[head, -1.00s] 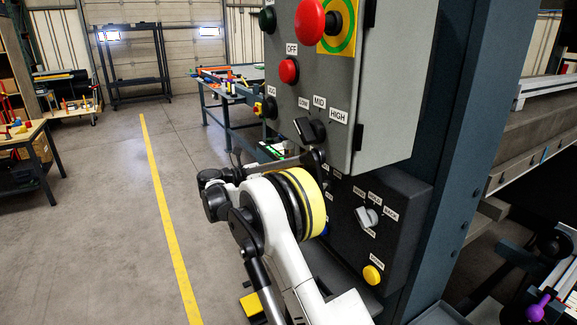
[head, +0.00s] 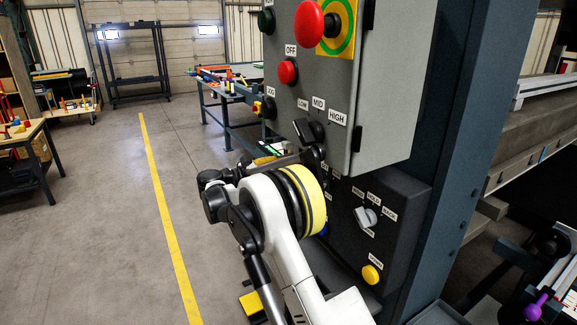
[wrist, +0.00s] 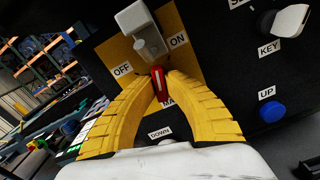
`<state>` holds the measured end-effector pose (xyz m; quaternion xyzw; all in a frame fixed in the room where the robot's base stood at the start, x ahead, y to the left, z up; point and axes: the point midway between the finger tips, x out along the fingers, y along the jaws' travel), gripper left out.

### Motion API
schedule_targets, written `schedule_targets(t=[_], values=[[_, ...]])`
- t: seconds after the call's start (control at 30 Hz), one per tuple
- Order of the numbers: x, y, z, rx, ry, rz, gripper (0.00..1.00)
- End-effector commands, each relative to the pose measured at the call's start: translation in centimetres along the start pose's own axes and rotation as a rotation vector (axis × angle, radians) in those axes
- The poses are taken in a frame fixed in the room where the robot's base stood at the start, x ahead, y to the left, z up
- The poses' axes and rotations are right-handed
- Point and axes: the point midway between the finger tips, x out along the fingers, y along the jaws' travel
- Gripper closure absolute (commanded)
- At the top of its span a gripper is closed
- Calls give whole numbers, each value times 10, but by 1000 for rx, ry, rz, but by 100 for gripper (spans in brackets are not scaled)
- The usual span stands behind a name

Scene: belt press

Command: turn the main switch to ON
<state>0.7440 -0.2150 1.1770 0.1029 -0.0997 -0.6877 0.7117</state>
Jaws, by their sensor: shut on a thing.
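In the wrist view, the main switch is a small red handle (wrist: 158,84) on a yellow plate (wrist: 111,50), with the OFF label on its left and the ON label on its upper right. My gripper (wrist: 160,82) has its two yellow ribbed fingers closed around the red handle. The handle stands nearly upright in the picture, its lower end tilted slightly right. The label below it is partly hidden by a finger. In the head view my arm hides the red handle and the fingertips.
A light grey hasp-like block (wrist: 143,28) sits just above the switch. A KEY switch (wrist: 283,20), a blue UP button (wrist: 272,111) and a DOWN control are close by. In the head view, the LOW-MID-HIGH knob (head: 310,131) is just above my arm.

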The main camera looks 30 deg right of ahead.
Motion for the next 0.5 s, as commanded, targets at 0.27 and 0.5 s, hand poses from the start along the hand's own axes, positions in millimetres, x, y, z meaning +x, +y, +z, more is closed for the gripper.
schedule_targets(t=[0.27,0.5], values=[[1,-2,0,241,-1,0,100],[1,-2,0,397,-1,0,100]])
